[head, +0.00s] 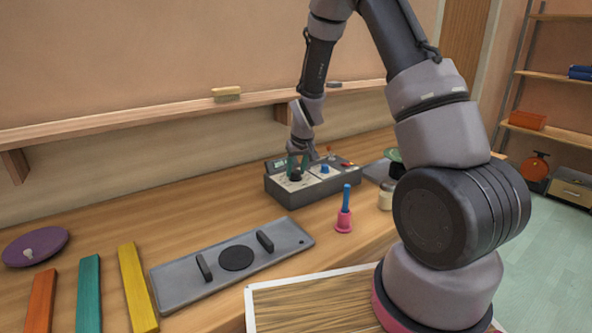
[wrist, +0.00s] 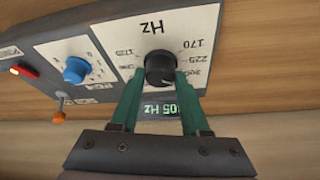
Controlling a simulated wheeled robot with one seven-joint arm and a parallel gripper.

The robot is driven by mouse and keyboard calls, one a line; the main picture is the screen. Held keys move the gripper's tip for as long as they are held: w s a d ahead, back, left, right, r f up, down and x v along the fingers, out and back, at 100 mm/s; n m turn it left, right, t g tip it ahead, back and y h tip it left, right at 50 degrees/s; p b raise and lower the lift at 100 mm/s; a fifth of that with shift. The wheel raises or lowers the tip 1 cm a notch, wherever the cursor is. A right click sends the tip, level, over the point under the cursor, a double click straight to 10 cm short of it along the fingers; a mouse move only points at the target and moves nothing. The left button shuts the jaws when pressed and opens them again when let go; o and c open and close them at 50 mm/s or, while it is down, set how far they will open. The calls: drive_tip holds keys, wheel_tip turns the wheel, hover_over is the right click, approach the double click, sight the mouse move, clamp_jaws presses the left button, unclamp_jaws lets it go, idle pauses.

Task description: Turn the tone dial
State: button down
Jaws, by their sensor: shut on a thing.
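The tone dial (wrist: 160,68) is a black round knob on a white panel marked Hz with a ring of numbers. In the wrist view it sits between the green fingertips of my gripper (wrist: 161,80), which is shut on it. In the head view my gripper (head: 297,168) reaches down onto the left part of the grey control box (head: 320,191), and the dial (head: 295,178) shows dark beneath it. A small display with green digits (wrist: 160,109) lies partly between the fingers; its visible end reads "05 Hz".
A blue knob (wrist: 76,70), an orange-tipped lever (wrist: 58,117) and a red light (wrist: 24,71) are on the same box. A pink bell with blue handle (head: 345,212) stands in front. A grey plate with two handles (head: 178,286) and coloured bars (head: 137,287) lie left.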

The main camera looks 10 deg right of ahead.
drive_tip(key=shift+c, duration=1.9)
unclamp_jaws()
drive_tip(key=v, duration=1)
drive_tip(key=shift+r, duration=0.4)
drive_tip(key=shift+s, duration=0.15)
